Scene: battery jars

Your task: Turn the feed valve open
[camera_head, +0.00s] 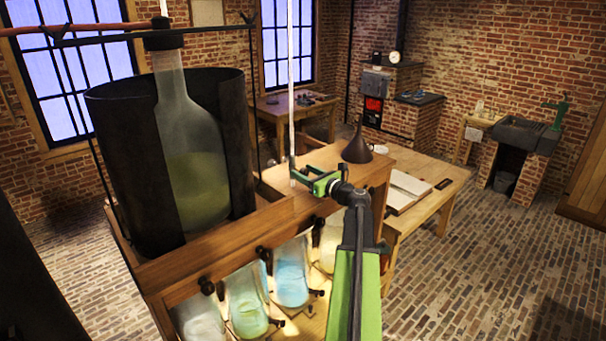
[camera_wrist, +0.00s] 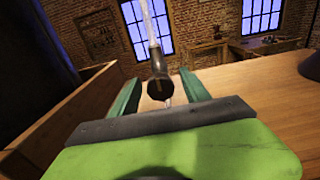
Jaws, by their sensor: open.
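My green gripper (camera_head: 308,180) is above the wooden bench top, at the lower end of a clear upright tube (camera_head: 291,90). In the wrist view my gripper (camera_wrist: 160,92) has its two fingers apart, and a dark round fitting (camera_wrist: 158,84) on the tube shows between them. I cannot tell whether either finger touches it. No part is clearly recognisable as the feed valve; this fitting may belong to it. Black taps (camera_head: 206,285) sit along the bench front above the glass jars (camera_head: 291,272), which hold pale green and blue liquid.
A large glass bottle (camera_head: 190,140) with yellow-green liquid stands in a dark open cylinder (camera_head: 120,150) on the left. A dark funnel (camera_head: 357,148) stands on the bench behind my gripper. A table with an open book (camera_head: 408,187) is at right. Brick floor is clear beyond.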

